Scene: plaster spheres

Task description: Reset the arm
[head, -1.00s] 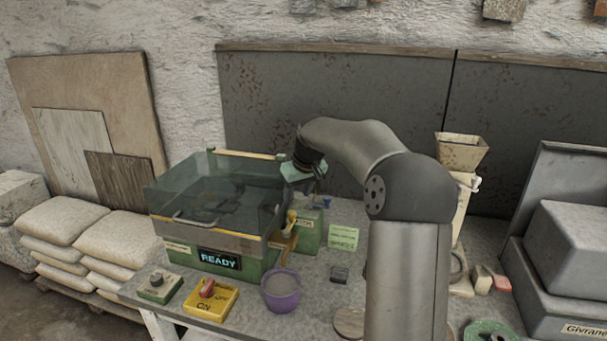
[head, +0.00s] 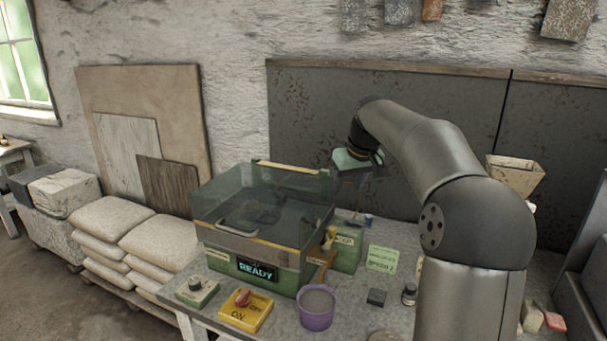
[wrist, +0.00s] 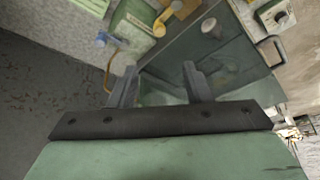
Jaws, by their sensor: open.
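My arm reaches up and to the left, and my gripper (head: 358,178) hangs in the air above the back right of the machine with the clear lid. In the wrist view my gripper (wrist: 158,88) shows its two fingers apart with nothing between them. The lidded machine (head: 262,222) stands on the bench with its lid down and a lit READY display (head: 257,271). It lies beyond the fingers in the wrist view, not clearly touched by them.
A purple bucket (head: 316,308), a yellow ON/OFF switch box (head: 245,310) and a knob box (head: 197,291) stand along the bench front. A green card (head: 381,259) and a small dark block (head: 376,298) lie right of the machine. A dark panel (head: 400,100) rises behind.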

